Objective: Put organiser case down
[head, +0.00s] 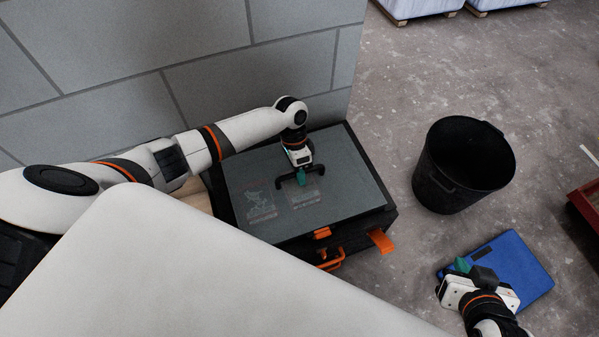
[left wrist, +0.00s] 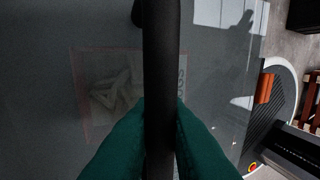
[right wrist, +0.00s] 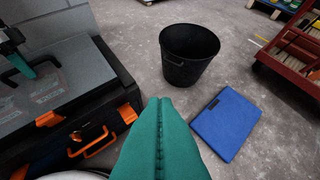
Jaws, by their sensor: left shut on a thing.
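The organiser case (head: 342,190) is a flat dark box with a clear grey lid, a black top handle and orange latches. It lies level beside the grey block wall, and its lid also shows in the right wrist view (right wrist: 75,62). My left gripper (head: 301,179) is shut on the case's handle, and the black handle bar (left wrist: 159,70) runs between its green fingers in the left wrist view. I cannot tell whether the case rests on what is below it. My right gripper (right wrist: 160,105) is shut and empty, above the floor at the right.
A black bucket (head: 441,175) stands on the concrete floor right of the case. A blue flat case (head: 527,268) lies near my right gripper. A red crate (right wrist: 292,50) stands further right. A grey block wall (head: 200,50) rises behind the case.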

